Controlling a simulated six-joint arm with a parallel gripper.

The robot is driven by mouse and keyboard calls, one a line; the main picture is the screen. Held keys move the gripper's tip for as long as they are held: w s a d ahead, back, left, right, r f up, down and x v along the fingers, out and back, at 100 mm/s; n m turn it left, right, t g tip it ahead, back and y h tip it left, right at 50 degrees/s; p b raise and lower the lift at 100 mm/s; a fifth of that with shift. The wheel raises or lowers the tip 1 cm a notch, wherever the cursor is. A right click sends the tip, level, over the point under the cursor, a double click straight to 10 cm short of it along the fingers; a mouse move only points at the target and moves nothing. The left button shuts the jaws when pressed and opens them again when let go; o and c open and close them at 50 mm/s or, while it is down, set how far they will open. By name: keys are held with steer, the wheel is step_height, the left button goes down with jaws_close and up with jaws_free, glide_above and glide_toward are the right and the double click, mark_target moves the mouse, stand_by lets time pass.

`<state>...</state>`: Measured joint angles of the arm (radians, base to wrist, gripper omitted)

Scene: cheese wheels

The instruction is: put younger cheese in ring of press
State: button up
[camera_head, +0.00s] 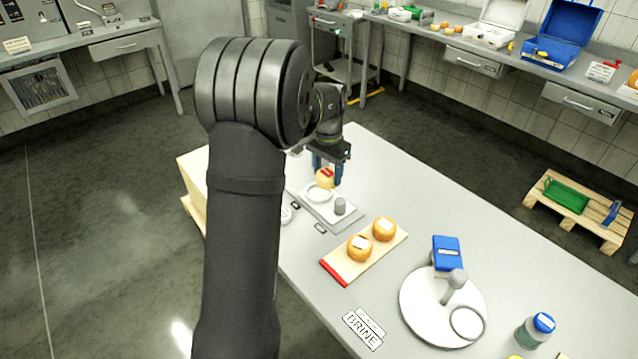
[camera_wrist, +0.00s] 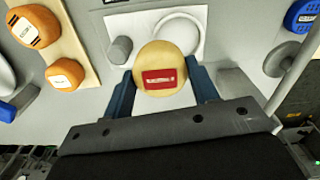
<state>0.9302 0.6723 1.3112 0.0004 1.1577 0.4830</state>
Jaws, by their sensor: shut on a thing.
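A small pale-yellow cheese wheel with a red label (camera_head: 325,178) is between the blue fingers of my gripper (camera_head: 327,165), which is shut on it. In the wrist view the cheese (camera_wrist: 167,68) sits between the two fingertips (camera_wrist: 163,90), label facing the camera. A white ring (camera_head: 318,193) lies on a light rectangular plate (camera_head: 345,222) with a short grey cylinder (camera_head: 340,206). The cheese is close to this ring and overlaps its edge in the wrist view (camera_wrist: 180,27); the gap in height is unclear. Two orange cheeses (camera_head: 360,248) (camera_head: 384,228) sit on a wooden board.
The board (camera_head: 336,258) has a red end. Nearer is a round white base (camera_head: 415,305) with a grey post, a second ring (camera_head: 467,323) and a blue box (camera_head: 446,252). A BRINE sign (camera_head: 362,329) and blue-capped jar (camera_head: 536,329) are at the front. The table's far right is clear.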

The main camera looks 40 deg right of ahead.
mark_target(319, 171)
steer(key=w, duration=0.1)
steer(key=w+f, duration=0.1)
steer(key=w, duration=0.1)
steer(key=shift+a+f, duration=0.25)
steer(key=shift+f, duration=2.1)
steer(key=shift+f, duration=0.1)
steer(key=o, duration=1)
step_height(319, 171, up, 12)
steer(key=shift+r, duration=0.15)
